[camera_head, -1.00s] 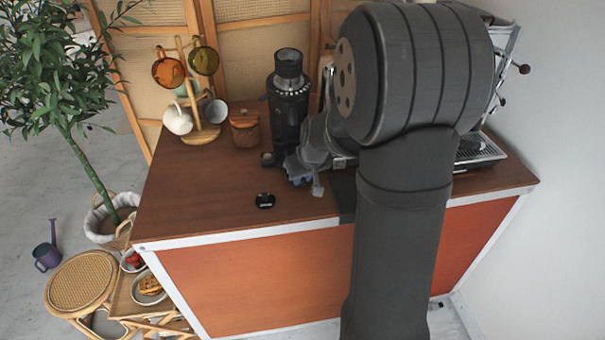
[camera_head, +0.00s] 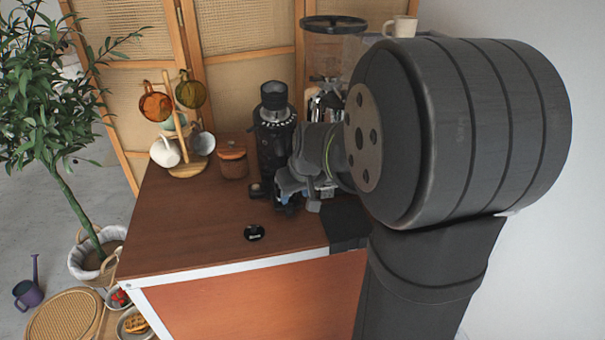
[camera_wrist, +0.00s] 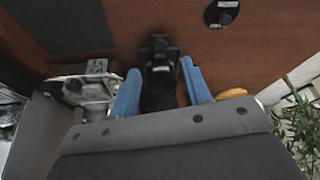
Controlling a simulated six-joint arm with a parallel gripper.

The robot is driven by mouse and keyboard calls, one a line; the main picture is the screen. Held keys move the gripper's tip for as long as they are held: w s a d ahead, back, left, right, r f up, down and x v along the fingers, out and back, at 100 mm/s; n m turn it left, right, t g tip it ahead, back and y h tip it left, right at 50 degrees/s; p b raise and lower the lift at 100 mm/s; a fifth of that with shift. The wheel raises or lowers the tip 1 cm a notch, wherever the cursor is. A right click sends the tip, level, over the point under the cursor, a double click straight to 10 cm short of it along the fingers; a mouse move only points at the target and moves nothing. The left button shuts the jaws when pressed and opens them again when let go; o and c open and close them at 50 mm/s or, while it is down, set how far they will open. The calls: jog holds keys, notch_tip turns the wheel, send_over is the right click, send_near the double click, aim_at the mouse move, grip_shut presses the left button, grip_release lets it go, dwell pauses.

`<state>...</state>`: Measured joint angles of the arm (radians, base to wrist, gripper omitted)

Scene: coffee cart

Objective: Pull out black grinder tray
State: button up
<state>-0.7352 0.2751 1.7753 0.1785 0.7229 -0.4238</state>
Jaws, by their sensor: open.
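The black coffee grinder (camera_head: 272,145) stands upright on the wooden counter. My gripper (camera_head: 291,192) is low at its front right and covers part of its base. In the wrist view, my gripper's blue fingers (camera_wrist: 160,68) are open, one on each side of a black part (camera_wrist: 159,50) at the grinder's base, which looks like the tray. I cannot tell whether either finger touches it. A small dark piece (camera_head: 257,190) also shows at the base's left in the head view. My gripper and arm hide the rest of the base.
A small round black item (camera_head: 254,233) lies on the counter (camera_head: 190,232) near the front. A wooden canister (camera_head: 232,160) and a mug tree (camera_head: 187,168) with cups stand left of the grinder. Metal coffee equipment (camera_head: 335,55) is behind my arm. The counter's front left is clear.

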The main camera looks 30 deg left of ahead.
aim_at(291, 210)
jog(key=v, duration=0.9)
jog(key=shift+r, duration=0.2)
jog(key=shift+f, duration=0.1)
jog(key=x, duration=1.7)
jog(key=shift+f, duration=0.2)
jog(key=shift+r, duration=0.1)
